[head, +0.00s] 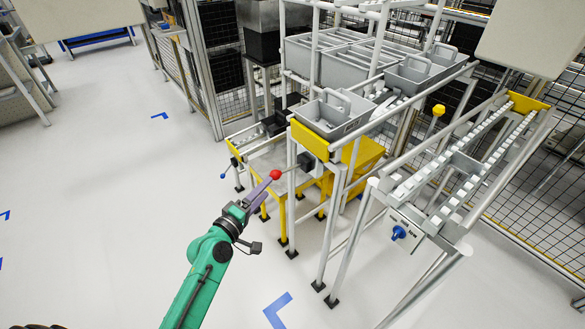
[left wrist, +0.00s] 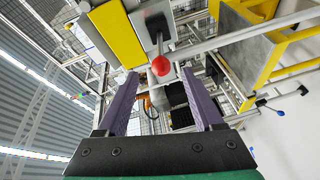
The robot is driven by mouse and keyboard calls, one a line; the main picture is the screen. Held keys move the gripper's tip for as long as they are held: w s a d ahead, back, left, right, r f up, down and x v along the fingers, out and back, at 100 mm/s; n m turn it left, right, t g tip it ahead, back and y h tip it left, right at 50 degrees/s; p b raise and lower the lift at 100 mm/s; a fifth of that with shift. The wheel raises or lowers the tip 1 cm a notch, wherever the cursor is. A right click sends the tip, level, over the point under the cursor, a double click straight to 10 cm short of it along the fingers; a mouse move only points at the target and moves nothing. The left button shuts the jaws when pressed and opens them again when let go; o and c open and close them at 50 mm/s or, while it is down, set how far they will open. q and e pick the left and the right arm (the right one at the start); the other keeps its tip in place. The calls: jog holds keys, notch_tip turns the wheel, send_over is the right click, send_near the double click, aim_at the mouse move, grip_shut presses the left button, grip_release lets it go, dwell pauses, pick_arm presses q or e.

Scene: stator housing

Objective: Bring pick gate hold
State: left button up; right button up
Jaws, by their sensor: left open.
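A lever with a red ball knob (head: 275,174) sticks out from a black block (head: 306,161) on the rack frame, beside a yellow plate (head: 309,139). My left gripper (head: 266,181) is at the knob, its purple fingers pointing toward it. In the left wrist view, the red knob (left wrist: 161,66) appears between the tips of the open left gripper (left wrist: 157,73). The fingers do not close on it, and I cannot tell how far past the tips it lies. My right gripper is not in view.
A grey bin (head: 335,117) sits on the rack behind the yellow plate, with more grey bins (head: 420,72) farther back. A roller track (head: 470,165) stands at the right. The rack's posts and rails are close to my left gripper. The floor (head: 110,190) at the left is clear.

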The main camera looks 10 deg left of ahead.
aim_at(287, 170)
pick_arm(q)
jog(key=x, duration=1.2)
jog(key=shift+w+f, duration=0.15)
jog(key=shift+w, duration=0.05)
grip_shut()
jog(key=shift+s, duration=0.1)
dwell(0.5)
